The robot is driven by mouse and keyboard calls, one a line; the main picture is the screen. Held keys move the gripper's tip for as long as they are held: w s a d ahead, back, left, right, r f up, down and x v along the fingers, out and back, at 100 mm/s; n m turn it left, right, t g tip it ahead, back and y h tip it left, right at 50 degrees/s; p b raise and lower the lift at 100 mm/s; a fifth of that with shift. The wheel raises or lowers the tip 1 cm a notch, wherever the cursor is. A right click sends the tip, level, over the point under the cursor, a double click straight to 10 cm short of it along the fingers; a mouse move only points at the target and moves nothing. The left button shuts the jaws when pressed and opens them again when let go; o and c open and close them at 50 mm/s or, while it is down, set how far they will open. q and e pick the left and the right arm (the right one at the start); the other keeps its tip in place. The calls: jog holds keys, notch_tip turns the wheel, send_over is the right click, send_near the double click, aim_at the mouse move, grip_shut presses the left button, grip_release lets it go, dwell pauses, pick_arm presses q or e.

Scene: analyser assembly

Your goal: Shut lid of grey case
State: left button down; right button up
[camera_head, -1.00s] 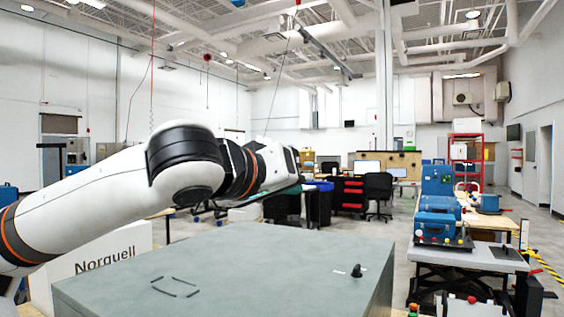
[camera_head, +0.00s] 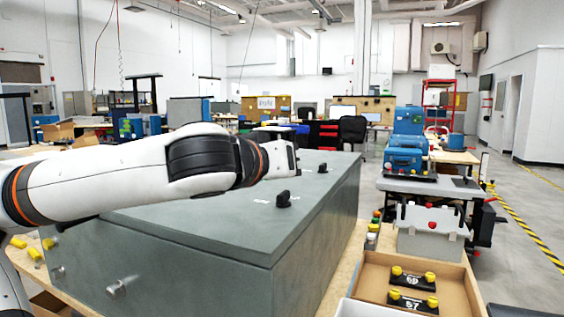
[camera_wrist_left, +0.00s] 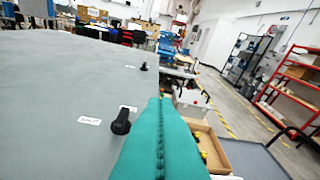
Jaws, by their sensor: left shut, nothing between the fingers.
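The grey case (camera_head: 200,268) is a large box in the lower middle of the head view. Its flat grey lid (camera_head: 220,222) lies level over the body, and a thin seam runs below its front edge. Two black knobs stand on the lid, a near one (camera_head: 283,199) and a far one (camera_head: 322,167); they also show in the wrist view. My left gripper (camera_wrist_left: 163,100) has teal fingers pressed together, empty, over the lid's right edge. Whether it touches the lid I cannot tell. My right gripper is out of view.
Silver latches (camera_head: 115,287) sit on the case's front. Right of it are an open cardboard box (camera_head: 448,300) with black plates and yellow knobs, a light grey toolbox (camera_head: 430,240), and a blue machine (camera_head: 405,150) on a lift table. Open floor lies at far right.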

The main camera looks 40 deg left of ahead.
pick_arm(q)
jog(key=shift+f, duration=0.35)
dwell(0.3)
jog(key=v, duration=1.2)
jog(key=shift+d, duration=0.1)
